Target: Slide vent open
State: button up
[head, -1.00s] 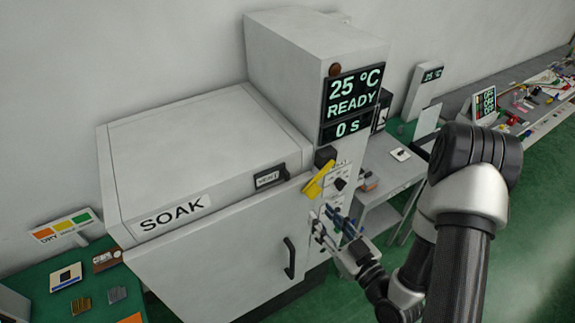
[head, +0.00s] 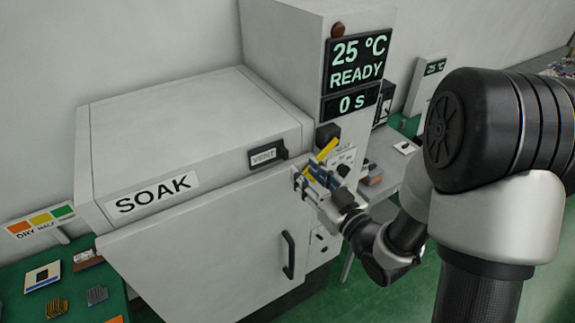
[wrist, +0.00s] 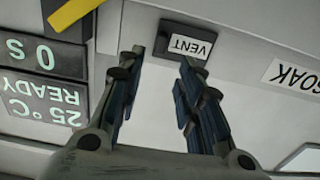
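The vent slider (head: 263,157) is a small dark-framed piece with a white VENT label on the front upper edge of the grey SOAK machine (head: 190,125). A dark knob (head: 281,153) is at its right end. In the wrist view the vent (wrist: 186,43) appears upside down, just beyond my fingertips. My gripper (head: 310,178) is right of and below the vent in the head view. In the wrist view my gripper (wrist: 162,58) is open, with nothing between its blue-padded fingers, and apart from the vent.
A yellow lever (head: 327,149) sticks out beside my gripper, below the display (head: 356,78) reading 25 °C READY, 0 s. A dark door handle (head: 288,255) is below the vent. A green table (head: 30,272) with small items is at the lower left.

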aim_at(287, 153)
jog(key=x, duration=0.9)
grip_shut()
dwell(0.4)
